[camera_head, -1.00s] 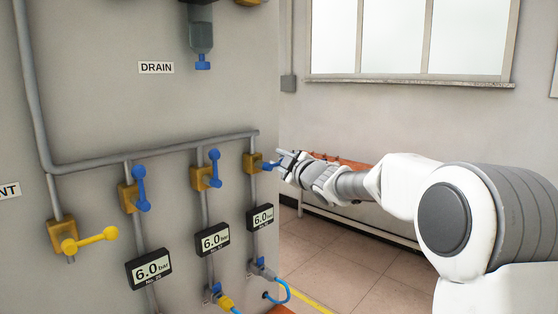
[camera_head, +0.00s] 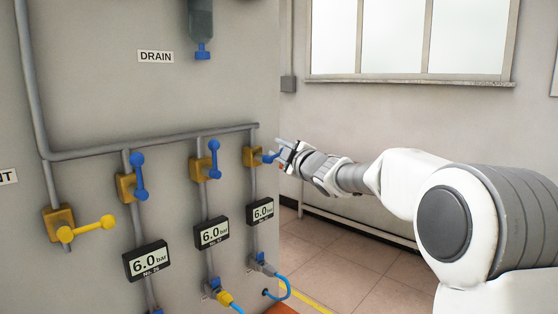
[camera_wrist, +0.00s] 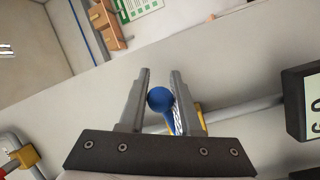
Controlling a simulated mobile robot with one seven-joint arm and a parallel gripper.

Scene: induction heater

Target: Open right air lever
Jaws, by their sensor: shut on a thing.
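The right air lever (camera_head: 271,157) is blue and sits on the rightmost brass valve (camera_head: 250,157) on the grey panel. It sticks out sideways to the right, tilted slightly up at its outer end, unlike the two near-upright blue levers beside it. My gripper (camera_head: 281,150) is at that outer end, reaching in from the right. In the wrist view the lever's round blue knob (camera_wrist: 160,99) sits between the two fingers of my gripper (camera_wrist: 160,85), which are shut on it. The fingers partly hide the lever and the brass valve behind.
Two more blue levers (camera_head: 139,176) (camera_head: 214,159) and a yellow lever (camera_head: 86,229) are to the left. A grey pipe (camera_head: 160,148) runs above the valves. Pressure displays (camera_head: 213,232) and hoses are below. The floor (camera_head: 345,262) right of the panel looks clear.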

